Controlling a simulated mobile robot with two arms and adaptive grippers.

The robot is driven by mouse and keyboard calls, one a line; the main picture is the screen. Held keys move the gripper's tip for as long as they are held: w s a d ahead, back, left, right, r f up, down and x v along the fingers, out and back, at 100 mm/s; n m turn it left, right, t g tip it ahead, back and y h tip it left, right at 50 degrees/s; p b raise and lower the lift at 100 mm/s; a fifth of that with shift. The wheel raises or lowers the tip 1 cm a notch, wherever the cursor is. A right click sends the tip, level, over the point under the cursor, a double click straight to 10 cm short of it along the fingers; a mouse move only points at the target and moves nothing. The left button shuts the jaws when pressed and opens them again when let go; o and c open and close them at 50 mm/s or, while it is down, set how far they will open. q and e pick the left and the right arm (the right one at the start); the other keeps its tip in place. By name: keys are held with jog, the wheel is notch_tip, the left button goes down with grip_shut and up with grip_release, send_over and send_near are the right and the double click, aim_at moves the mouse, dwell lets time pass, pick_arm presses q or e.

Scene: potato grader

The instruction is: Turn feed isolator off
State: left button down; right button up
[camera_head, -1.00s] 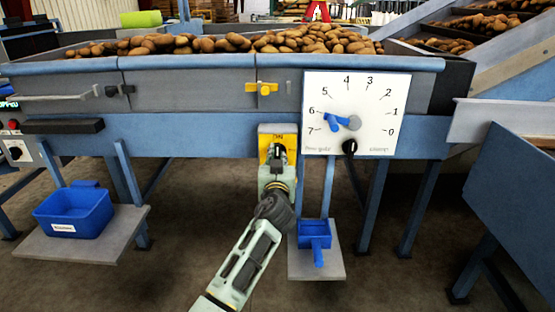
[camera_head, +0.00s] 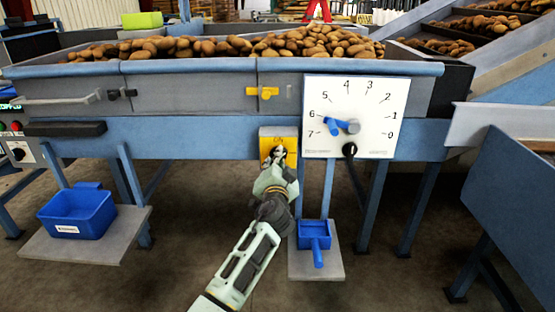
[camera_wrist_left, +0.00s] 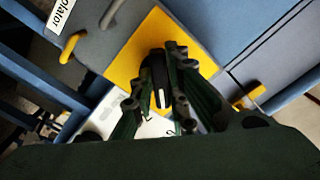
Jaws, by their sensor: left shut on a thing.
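The feed isolator is a yellow plate (camera_head: 291,146) with a black rotary knob, on the blue frame left of the white dial board. In the left wrist view the yellow plate (camera_wrist_left: 138,52) sits on a grey box, and the black knob (camera_wrist_left: 157,72) with a white mark shows between the fingers. My left gripper (camera_head: 277,160) is at the plate, its fingers (camera_wrist_left: 160,92) shut on the knob from both sides. In the head view the gripper hides most of the knob, so its exact position is hard to read there. My right gripper is not in view.
The white dial board (camera_head: 355,115) with a blue pointer and a black knob (camera_head: 349,149) is close on the right. A small blue tray (camera_head: 313,236) stands below. A blue bin (camera_head: 77,212) is at left. A yellow latch (camera_head: 262,92) is above.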

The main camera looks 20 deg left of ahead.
pick_arm(q)
jog(key=shift+m+p, duration=1.95)
jog(key=shift+m, duration=3.05)
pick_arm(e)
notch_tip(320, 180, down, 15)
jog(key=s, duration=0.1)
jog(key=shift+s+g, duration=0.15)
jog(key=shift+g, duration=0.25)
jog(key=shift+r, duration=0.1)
pick_arm(q)
jog(key=c, duration=1.7)
grip_release()
jog(key=shift+r, duration=0.1)
jog(key=shift+s, duration=0.1)
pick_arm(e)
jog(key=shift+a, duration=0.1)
pick_arm(q)
jog(key=v, duration=1.2)
